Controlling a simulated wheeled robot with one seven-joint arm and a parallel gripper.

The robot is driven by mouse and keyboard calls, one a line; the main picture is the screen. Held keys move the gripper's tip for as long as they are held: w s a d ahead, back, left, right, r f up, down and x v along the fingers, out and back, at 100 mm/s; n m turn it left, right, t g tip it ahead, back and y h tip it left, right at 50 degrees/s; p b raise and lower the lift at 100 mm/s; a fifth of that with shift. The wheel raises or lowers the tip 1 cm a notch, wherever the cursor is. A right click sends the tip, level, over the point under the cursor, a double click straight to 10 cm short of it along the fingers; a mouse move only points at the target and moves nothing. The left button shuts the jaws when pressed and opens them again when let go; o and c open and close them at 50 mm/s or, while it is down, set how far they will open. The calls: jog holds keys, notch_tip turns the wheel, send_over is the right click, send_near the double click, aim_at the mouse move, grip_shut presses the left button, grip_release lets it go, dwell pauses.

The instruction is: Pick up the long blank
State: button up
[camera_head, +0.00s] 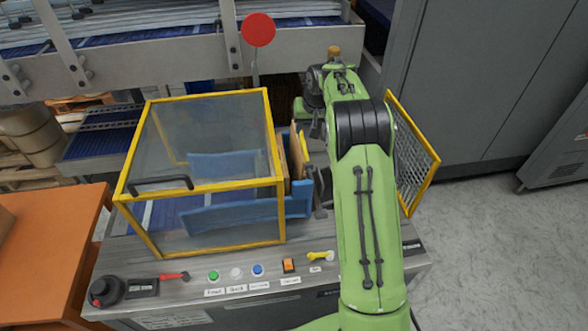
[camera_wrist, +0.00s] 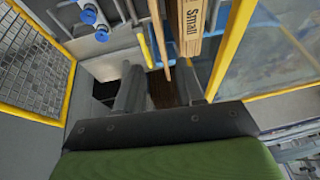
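Cardboard blanks (camera_head: 297,152) stand on edge at the right side of the yellow-framed guard, beside blue plates. In the wrist view a thicker blank printed "Small" (camera_wrist: 188,28) is at top centre, with a thin cardboard edge (camera_wrist: 159,30) just to its left. I cannot tell for certain which is the long blank. My gripper (camera_wrist: 160,88) has its two dark fingers apart, with the thin edge pointing toward the gap between them. No grip on cardboard is visible. In the head view my arm hides most of the gripper.
A clear guard box (camera_head: 200,187) with a yellow frame stands left of my arm. An open yellow mesh door (camera_head: 413,155) is close on the right. Blue pneumatic fittings (camera_wrist: 90,14) are near the fingers. Buttons and a red-handled switch (camera_head: 174,276) line the front panel.

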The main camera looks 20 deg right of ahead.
send_over(299, 144)
jog(key=s, duration=0.2)
notch_tip(299, 144, down, 6)
jog(key=r, duration=0.1)
jog(key=p+x, duration=0.1)
jog(key=x, duration=0.4)
jog(key=shift+s+f, duration=0.1)
jog(key=shift+f, duration=0.1)
jog(key=shift+w+d+f, duration=0.1)
jog(key=shift+w+f, duration=0.1)
jog(key=shift+f, duration=0.15)
jog(key=shift+s, duration=0.15)
jog(key=shift+f, duration=0.25)
jog(key=shift+c, duration=0.3)
grip_shut()
